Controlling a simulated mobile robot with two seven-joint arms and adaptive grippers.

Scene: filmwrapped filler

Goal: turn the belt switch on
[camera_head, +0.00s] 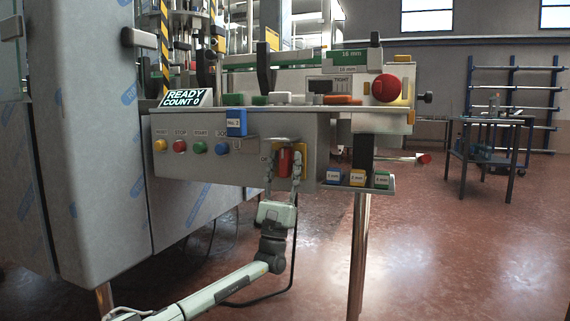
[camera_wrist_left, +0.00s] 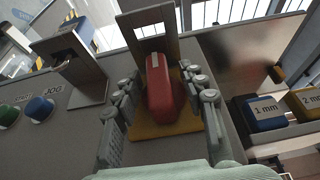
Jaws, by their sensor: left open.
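A red switch handle (camera_head: 285,161) on a yellow plate (camera_head: 304,159) sits at the lower right of the grey machine panel; I take it as the belt switch. In the left wrist view the red handle (camera_wrist_left: 163,88) stands upright, with a pale mark near its top, on the yellow plate (camera_wrist_left: 160,131). My left gripper (camera_head: 283,170) reaches up from below, its fingers apart on both sides of the handle. In the left wrist view the open fingers (camera_wrist_left: 163,100) flank the handle, with visible gaps. A label beside the switch is too small to read. My right gripper is out of view.
Blue (camera_head: 333,176), yellow and green size blocks sit on a ledge to the right. Coloured buttons (camera_head: 180,146) line the panel's left. A red emergency knob (camera_head: 387,88) is above right. Floor below is open.

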